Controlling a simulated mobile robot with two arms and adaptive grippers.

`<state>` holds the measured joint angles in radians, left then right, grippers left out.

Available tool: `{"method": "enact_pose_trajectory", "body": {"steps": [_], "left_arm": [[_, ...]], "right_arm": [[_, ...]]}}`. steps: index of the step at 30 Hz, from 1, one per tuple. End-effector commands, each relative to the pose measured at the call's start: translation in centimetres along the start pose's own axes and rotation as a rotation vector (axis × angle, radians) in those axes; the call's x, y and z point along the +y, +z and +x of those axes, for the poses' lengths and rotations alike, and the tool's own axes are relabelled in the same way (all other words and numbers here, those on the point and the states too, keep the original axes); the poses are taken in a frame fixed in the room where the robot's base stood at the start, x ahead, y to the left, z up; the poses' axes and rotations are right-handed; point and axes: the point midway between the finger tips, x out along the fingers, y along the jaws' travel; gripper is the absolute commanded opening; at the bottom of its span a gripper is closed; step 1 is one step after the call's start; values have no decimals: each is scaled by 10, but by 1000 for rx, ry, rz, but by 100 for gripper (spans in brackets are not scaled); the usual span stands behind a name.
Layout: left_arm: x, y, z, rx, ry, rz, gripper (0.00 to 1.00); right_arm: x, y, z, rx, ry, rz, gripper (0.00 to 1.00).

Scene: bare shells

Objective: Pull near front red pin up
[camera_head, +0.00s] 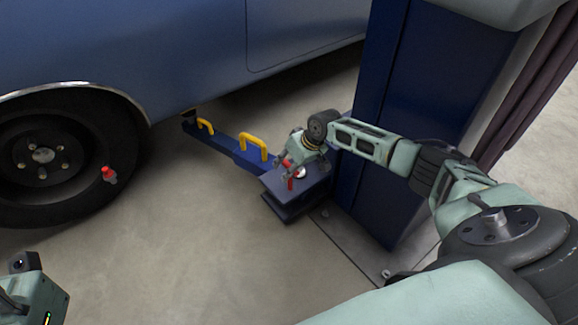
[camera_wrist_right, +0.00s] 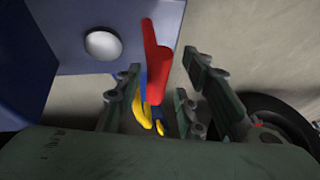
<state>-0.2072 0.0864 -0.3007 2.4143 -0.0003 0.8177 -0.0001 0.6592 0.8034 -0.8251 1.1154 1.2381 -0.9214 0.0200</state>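The near front red pin (camera_head: 291,175) stands on the dark blue block of a lift arm by the blue post. My right gripper (camera_head: 287,168) is at the pin, with its fingers reaching down around it. In the right wrist view the red pin (camera_wrist_right: 156,62) shows between the two fingers of the right gripper (camera_wrist_right: 160,85). The fingers are apart, and gaps show on both sides of the pin. The pin's lower end is hard to make out. Part of my left arm shows at the bottom left of the head view, but its fingers are not seen.
A blue lift arm (camera_head: 232,148) with yellow handles (camera_head: 254,146) runs under the blue car (camera_head: 180,50). The blue post (camera_head: 385,150) stands close to my right arm. The floor at front left is clear.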

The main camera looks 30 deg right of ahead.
Motion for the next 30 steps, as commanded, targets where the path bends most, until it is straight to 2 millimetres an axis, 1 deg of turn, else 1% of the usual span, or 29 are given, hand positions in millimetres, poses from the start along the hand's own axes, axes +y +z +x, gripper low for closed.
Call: {"method": "enact_pose_trajectory", "body": {"steps": [5, 8, 11, 18, 21, 25, 30], "left_arm": [[0, 0, 0, 0, 0, 1, 40], [0, 0, 0, 0, 0, 1, 40], [0, 0, 0, 0, 0, 1, 40], [0, 0, 0, 0, 0, 0, 40], [0, 0, 0, 0, 0, 0, 40], [0, 0, 0, 0, 0, 0, 40], [0, 0, 0, 0, 0, 0, 40]], "right_arm": [[2, 1, -6, -1, 3, 0, 36], [2, 1, -18, -1, 3, -1, 36], [3, 0, -36, 1, 5, -2, 36], [1, 0, -86, 0, 3, -3, 36], [0, 0, -102, 0, 1, -1, 36], [0, 0, -114, -1, 0, 0, 36], [0, 0, -120, -1, -1, 0, 36]]}}
